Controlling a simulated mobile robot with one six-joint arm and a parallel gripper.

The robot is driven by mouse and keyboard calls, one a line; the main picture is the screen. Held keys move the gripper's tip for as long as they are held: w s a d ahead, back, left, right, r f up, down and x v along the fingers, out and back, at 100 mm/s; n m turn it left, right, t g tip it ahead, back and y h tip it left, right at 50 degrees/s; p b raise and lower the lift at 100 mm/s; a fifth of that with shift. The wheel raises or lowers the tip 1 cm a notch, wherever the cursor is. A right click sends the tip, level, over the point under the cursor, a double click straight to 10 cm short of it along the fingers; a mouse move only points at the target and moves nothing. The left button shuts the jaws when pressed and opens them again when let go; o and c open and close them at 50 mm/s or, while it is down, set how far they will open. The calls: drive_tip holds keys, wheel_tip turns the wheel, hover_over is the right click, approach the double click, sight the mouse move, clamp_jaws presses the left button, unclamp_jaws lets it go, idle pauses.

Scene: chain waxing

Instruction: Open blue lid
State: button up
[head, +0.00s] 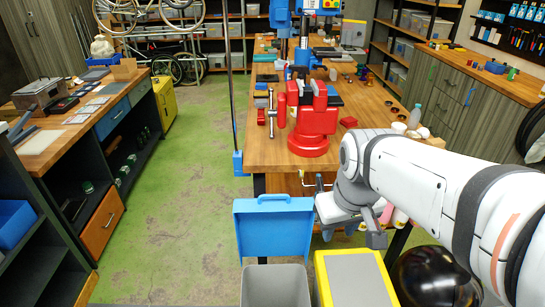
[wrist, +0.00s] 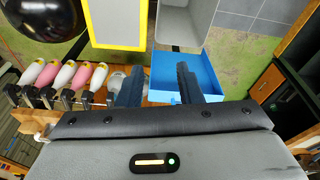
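The blue lid (head: 272,232) stands upright at the far edge of an open grey bin (head: 275,287) in the head view, with a blue handle at its top. In the wrist view the blue lid (wrist: 211,72) lies beyond and to the right of my fingers, and the inside of the grey bin (wrist: 187,22) shows. My gripper (wrist: 157,80) is open, its two dark fingers well apart with nothing clearly held between them. In the head view my gripper (head: 338,232) is just right of the lid, partly hidden by my arm. Whether a finger touches the lid cannot be told.
A yellow bin (head: 352,279) with a grey top stands right of the grey bin, and a shiny black round object (head: 435,276) beyond it. The wooden workbench (head: 268,152) is behind the lid. Pink and white handles (wrist: 62,76) hang near my gripper. Green floor (head: 190,215) is free at left.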

drive_tip(key=w+a+n+g, duration=0.1)
drive_tip(key=w+a+n, duration=0.25)
drive_tip(key=w, duration=0.55)
drive_tip(key=w+a+n+g, duration=0.1)
drive_tip(key=w+a+n, duration=0.1)
drive_tip(key=w+n, duration=0.5)
drive_tip(key=w+a+f+n+g, duration=0.1)
drive_tip(key=w+a+f+n, duration=0.25)
drive_tip(key=w, duration=0.25)
drive_tip(key=w+a+f+n+g, duration=0.1)
drive_tip(key=w+a+f+n, duration=0.2)
drive_tip(key=w, duration=0.4)
drive_tip(key=shift+m, duration=0.6)
drive_tip(key=f, duration=0.5)
drive_tip(key=s+f, duration=0.1)
drive_tip(key=f, duration=0.1)
drive_tip(key=shift+d+f, duration=0.15)
drive_tip(key=shift+f, duration=0.25)
drive_tip(key=shift+c, duration=0.5)
clamp_jaws()
